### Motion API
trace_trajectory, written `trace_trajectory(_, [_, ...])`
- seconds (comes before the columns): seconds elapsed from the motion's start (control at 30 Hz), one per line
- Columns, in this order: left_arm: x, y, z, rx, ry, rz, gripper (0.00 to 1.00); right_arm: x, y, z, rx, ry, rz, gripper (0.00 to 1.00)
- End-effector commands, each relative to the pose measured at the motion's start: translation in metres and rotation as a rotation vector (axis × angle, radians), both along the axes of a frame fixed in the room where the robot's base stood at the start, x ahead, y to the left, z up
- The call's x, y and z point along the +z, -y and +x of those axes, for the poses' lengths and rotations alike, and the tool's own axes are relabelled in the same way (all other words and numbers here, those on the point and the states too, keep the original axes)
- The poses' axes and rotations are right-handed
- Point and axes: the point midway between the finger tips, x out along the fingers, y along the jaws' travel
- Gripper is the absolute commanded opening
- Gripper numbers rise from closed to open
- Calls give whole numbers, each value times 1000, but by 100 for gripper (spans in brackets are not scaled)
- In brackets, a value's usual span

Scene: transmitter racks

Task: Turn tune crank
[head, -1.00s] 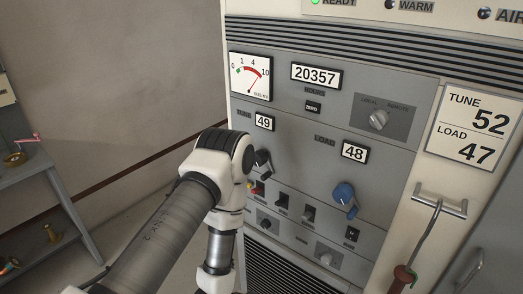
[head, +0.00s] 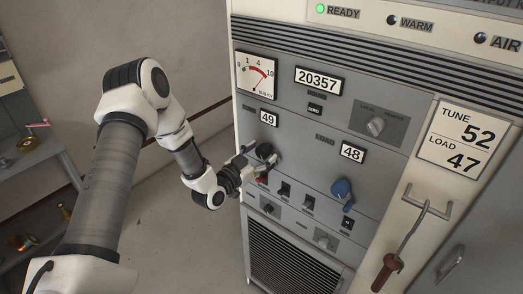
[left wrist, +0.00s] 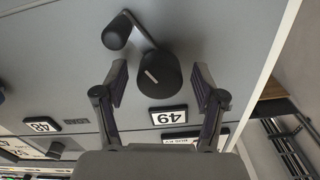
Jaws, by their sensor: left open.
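The tune crank (head: 265,151) is a black round hub with a short arm and handle, on the grey rack panel below the TUNE counter (head: 268,117), which reads 49. My left gripper (head: 257,161) is at the crank and partly covers it. In the left wrist view, which is upside down, the open fingers (left wrist: 160,72) lie on either side of the crank hub (left wrist: 157,80), with visible gaps. The crank's handle (left wrist: 117,32) sticks out past the fingertips. The card (head: 468,136) reads TUNE 52, LOAD 47. My right gripper is not in view.
A blue load crank (head: 342,191) sits to the right below a counter (head: 352,152) reading 48. Small switches (head: 284,189) lie just below the tune crank. A red-handled hook (head: 388,270) hangs at the right. A grey shelf (head: 30,158) stands at the left.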

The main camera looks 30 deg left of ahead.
Motion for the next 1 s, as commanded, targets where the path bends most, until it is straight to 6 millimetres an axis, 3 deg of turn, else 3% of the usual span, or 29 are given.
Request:
trace_trajectory(0.27, [-1,1,4,0,-1,-2,70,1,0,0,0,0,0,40])
trace_trajectory(0.43, [-1,1,4,0,-2,-2,10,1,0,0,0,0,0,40])
trace_trajectory(1.0, [-3,0,4,0,-8,-105,10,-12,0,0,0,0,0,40])
